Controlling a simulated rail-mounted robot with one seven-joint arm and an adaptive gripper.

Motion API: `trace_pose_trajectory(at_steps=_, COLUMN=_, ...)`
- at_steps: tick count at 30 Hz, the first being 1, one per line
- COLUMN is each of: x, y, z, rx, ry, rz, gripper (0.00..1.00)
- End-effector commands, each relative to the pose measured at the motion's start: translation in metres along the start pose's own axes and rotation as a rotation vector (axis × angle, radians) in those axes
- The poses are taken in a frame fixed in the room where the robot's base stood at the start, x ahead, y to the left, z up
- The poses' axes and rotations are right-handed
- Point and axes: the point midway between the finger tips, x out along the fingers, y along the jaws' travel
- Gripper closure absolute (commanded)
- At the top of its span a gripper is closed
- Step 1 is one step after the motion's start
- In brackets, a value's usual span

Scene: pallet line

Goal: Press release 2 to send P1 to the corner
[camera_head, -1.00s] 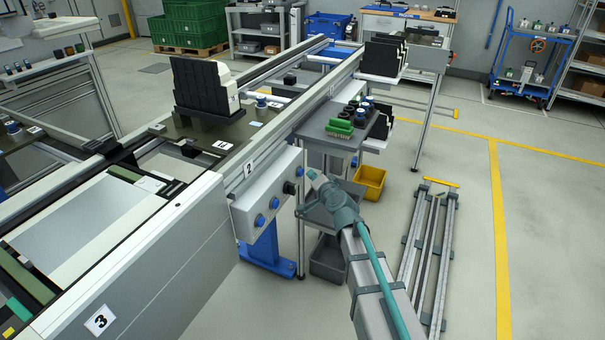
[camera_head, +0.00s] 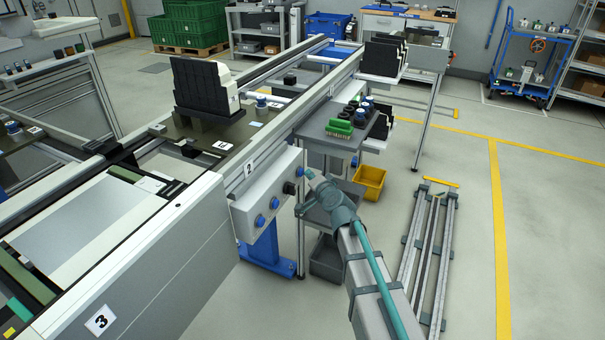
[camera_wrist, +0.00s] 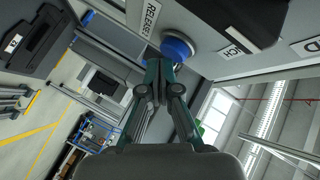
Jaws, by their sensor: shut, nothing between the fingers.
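The grey control box (camera_head: 266,200) hangs on the side of the line below a "2" sign (camera_head: 249,168). It carries blue buttons, one of them at its lower left (camera_head: 260,220), and a black knob (camera_head: 289,187). My gripper (camera_head: 309,174) is shut and empty at the box's right end. In the wrist view the fingertips (camera_wrist: 160,62) are right at a blue button (camera_wrist: 177,47) beside a "RELEASE" label (camera_wrist: 151,14). I cannot tell whether they touch it. A dark pallet (camera_head: 205,128) marked "1" sits on the line with a black-and-white stack (camera_head: 204,88).
A shelf with green and black parts (camera_head: 340,125) stands behind my gripper, with a yellow bin (camera_head: 370,180) below. A rail frame (camera_head: 428,250) lies on the floor at right. Open floor lies beyond it.

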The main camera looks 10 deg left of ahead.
Motion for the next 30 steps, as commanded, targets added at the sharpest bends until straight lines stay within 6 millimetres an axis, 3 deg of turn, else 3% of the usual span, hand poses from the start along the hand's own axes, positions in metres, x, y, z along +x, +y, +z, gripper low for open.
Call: trace_pose_trajectory(at_steps=30, x=0.0065, y=-0.0047, z=0.0045, rx=0.000, ry=0.000, rz=0.000, gripper=1.00)
